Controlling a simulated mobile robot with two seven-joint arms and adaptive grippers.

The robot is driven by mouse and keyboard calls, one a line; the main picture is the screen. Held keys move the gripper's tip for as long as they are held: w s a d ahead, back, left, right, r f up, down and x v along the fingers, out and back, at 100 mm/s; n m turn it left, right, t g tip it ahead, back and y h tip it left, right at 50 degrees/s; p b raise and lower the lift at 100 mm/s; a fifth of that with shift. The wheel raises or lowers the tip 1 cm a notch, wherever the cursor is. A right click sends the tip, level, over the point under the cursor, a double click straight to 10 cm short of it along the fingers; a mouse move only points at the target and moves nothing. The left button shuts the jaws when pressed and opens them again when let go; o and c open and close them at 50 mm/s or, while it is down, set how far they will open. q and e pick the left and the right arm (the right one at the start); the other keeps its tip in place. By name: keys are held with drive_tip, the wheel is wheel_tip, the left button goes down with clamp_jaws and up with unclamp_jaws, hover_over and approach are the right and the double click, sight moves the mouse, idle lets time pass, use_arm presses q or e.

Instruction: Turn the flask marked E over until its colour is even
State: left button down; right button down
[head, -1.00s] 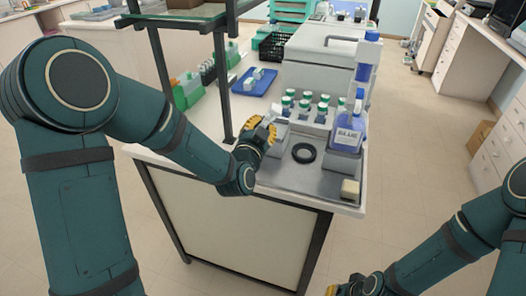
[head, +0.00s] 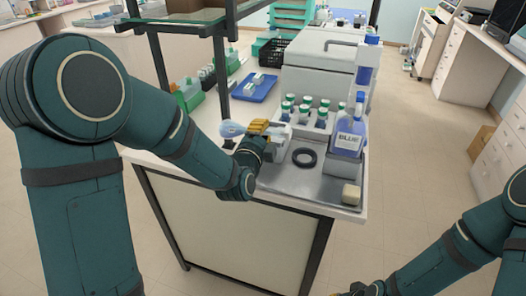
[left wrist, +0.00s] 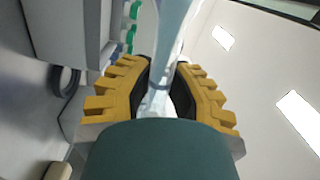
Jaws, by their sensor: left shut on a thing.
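My left gripper (head: 258,130) is shut on a clear flask (head: 232,129) with pale blue in it. The flask is held lying nearly sideways above the bench's left edge, its wider end to the left. In the left wrist view the flask (left wrist: 172,30) runs up from between the yellow fingers (left wrist: 162,92), and its clear narrow part is between them. No letter E can be read on it. Only a sliver of my right gripper (head: 372,288) shows at the bottom edge; its fingers are cut off.
A grey tray (head: 290,184) holds a black ring (head: 304,157), a beige block (head: 351,194) and a bottle marked BLUE (head: 350,134). Several green-capped bottles (head: 304,110) stand behind. A blue tray (head: 262,90) and a shelf post (head: 222,85) are beyond the gripper.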

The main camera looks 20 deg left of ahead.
use_arm(q)
drive_tip(key=m, duration=0.4)
drive_tip(key=shift+m, duration=0.4)
drive_tip(key=m+p, duration=0.1)
drive_tip(key=m, duration=0.3)
drive_tip(key=shift+a+f+n+b, duration=0.1)
drive_tip(key=shift+n+b, duration=0.5)
drive_tip(key=n, duration=1)
drive_tip(key=shift+n, duration=0.4)
drive_tip(key=n, duration=1.3)
